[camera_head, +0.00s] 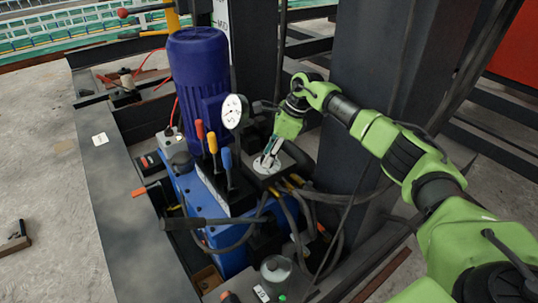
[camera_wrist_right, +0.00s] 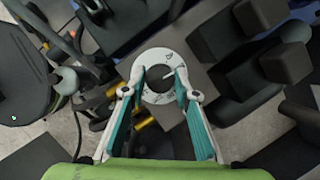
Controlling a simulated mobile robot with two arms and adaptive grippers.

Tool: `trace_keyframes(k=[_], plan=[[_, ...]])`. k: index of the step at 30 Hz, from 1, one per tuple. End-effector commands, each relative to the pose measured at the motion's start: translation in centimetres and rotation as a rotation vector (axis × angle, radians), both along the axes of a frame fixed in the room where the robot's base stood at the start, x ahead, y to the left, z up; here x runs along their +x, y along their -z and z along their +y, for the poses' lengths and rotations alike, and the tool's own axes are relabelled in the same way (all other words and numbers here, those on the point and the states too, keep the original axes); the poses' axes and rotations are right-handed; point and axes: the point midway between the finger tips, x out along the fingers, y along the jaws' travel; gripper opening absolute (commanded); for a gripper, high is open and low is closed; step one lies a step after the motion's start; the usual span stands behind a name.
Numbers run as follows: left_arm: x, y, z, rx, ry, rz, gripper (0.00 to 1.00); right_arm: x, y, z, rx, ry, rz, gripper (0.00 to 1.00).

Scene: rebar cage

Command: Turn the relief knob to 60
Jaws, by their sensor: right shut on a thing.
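The relief knob's round white dial (camera_head: 266,167) sits on the dark block at the right of the blue hydraulic unit. In the wrist view the two teal-padded fingers of the right gripper (camera_wrist_right: 161,80) stand on either side of the dial's centre, shut on the knob. The scale numbers are too small to read. My left gripper is not in view.
A blue motor (camera_head: 198,65) and a white pressure gauge (camera_head: 232,111) stand left of my right gripper. Levers with red, yellow and blue handles (camera_head: 212,143) are close by. Black hoses (camera_head: 290,215) run below the knob. A dark steel column (camera_head: 368,60) rises behind my wrist.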

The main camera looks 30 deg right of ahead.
Motion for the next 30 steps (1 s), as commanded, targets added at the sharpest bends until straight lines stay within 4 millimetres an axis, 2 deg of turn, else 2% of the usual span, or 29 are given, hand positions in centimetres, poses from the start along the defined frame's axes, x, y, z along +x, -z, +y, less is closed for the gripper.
trace_keyframes(k=[2, 3, 4, 5, 17, 24, 30], plan=[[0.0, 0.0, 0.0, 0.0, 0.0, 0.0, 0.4, 0.0, 0.0, 0.0, -0.002, 0.001, -0.001, 0.06], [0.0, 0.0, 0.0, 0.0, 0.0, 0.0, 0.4, 0.0, 0.0, 0.0, -0.002, 0.001, -0.001, 0.33], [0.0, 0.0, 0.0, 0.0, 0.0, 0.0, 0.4, 0.0, 0.0, 0.0, -0.001, 0.001, -0.002, 0.41], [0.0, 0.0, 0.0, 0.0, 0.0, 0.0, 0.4, 0.0, 0.0, 0.0, -0.001, 0.002, -0.001, 0.44], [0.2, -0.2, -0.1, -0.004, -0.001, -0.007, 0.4, -0.1, -0.5, -0.2, -0.001, 0.002, -0.002, 0.44], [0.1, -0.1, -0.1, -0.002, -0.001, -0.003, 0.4, -0.8, -4.1, -1.5, -0.001, 0.003, -0.005, 0.44], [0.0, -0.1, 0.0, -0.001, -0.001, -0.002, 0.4, -1.3, -6.4, -2.3, -0.001, 0.002, -0.002, 0.44]])
